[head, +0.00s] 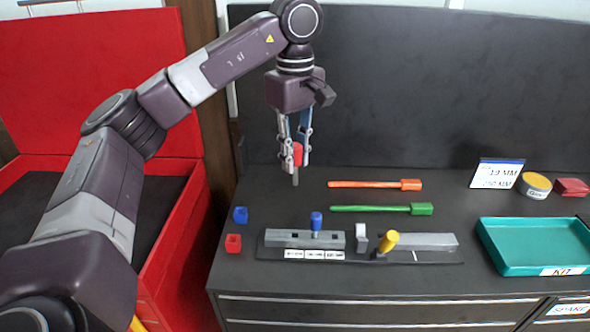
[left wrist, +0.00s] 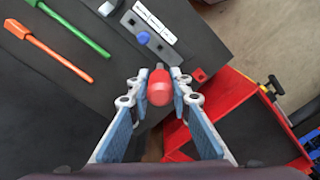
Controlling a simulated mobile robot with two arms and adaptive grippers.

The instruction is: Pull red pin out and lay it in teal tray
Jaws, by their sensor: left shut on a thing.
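My left gripper (head: 297,152) is shut on the red pin (head: 297,156), whose grey shank points down above the counter, clear of the fixture. In the left wrist view the red pin (left wrist: 160,88) sits between the two fingers of my left gripper (left wrist: 160,90). The teal tray (head: 538,246) lies at the right of the counter with a KIT label on its front; its floor looks empty. My right gripper is not in view.
Orange (head: 365,184) and green (head: 375,209) tools lie behind the fixture. A blue block (head: 240,215) and a red block (head: 233,243) stand at the left. A sign (head: 497,173), a yellow tin (head: 535,185) and a red item (head: 572,187) stand behind the tray.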

